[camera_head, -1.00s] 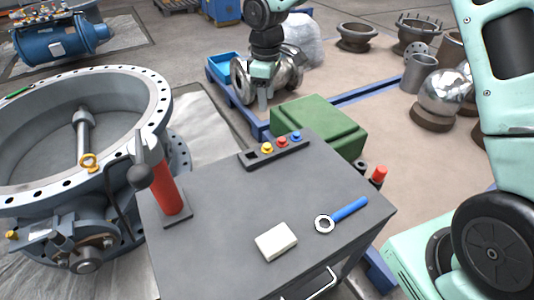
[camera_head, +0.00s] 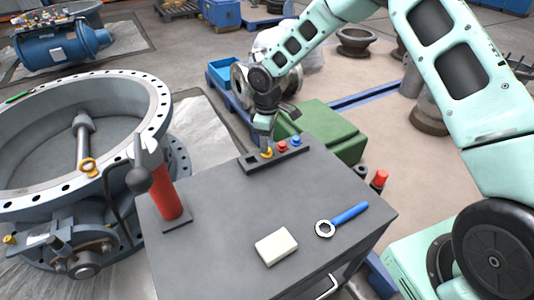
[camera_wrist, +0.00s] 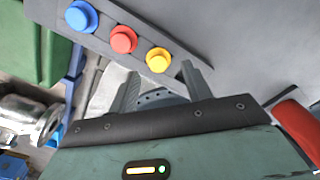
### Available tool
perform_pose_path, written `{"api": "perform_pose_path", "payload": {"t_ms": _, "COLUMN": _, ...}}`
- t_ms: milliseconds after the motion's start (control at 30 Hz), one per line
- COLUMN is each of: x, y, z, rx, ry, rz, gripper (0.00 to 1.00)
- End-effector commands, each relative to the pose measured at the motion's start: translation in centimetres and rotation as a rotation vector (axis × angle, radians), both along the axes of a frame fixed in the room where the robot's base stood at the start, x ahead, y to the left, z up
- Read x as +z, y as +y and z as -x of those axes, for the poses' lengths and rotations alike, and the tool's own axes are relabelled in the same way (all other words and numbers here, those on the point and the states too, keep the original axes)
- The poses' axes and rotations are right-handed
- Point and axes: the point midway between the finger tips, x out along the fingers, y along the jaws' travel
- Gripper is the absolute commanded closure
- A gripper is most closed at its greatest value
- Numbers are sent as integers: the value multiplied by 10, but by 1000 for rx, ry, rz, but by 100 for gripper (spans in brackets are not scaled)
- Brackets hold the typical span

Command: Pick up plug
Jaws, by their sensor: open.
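A dark rack (camera_head: 246,167) on the back edge of the grey cart top holds a yellow plug (camera_head: 267,154), a red plug (camera_head: 283,146) and a blue plug (camera_head: 296,140). My gripper (camera_head: 264,140) is right above and behind the yellow plug, its fingers partly covering it. In the wrist view the yellow plug (camera_wrist: 158,60) shows just beyond and between the tips of my open, empty gripper (camera_wrist: 160,72). The red plug (camera_wrist: 123,39) and blue plug (camera_wrist: 81,16) are to its left. I cannot tell whether the fingers touch anything.
A red cylinder with a black-knobbed lever (camera_head: 163,190) stands at the cart's left. A white block (camera_head: 276,246) and a blue-handled ring wrench (camera_head: 342,218) lie in front. A large flanged valve (camera_head: 85,150) is at left, a green box (camera_head: 320,125) behind. The middle cart top (camera_head: 225,205) is clear.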

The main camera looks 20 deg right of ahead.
Motion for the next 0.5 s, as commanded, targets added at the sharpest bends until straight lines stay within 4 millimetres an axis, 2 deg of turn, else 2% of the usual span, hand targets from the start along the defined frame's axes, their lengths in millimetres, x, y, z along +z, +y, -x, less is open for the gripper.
{"api": "perform_pose_path", "payload": {"t_ms": 100, "x": -19, "y": -1, "z": -2, "rx": -1, "ry": 2, "rz": -1, "gripper": 51}}
{"api": "perform_pose_path", "payload": {"t_ms": 200, "x": -30, "y": -1, "z": -2, "rx": 1, "ry": 1, "rz": 0, "gripper": 51}}
{"api": "perform_pose_path", "payload": {"t_ms": 500, "x": -34, "y": -1, "z": -2, "rx": 0, "ry": -1, "rz": 0, "gripper": 51}}
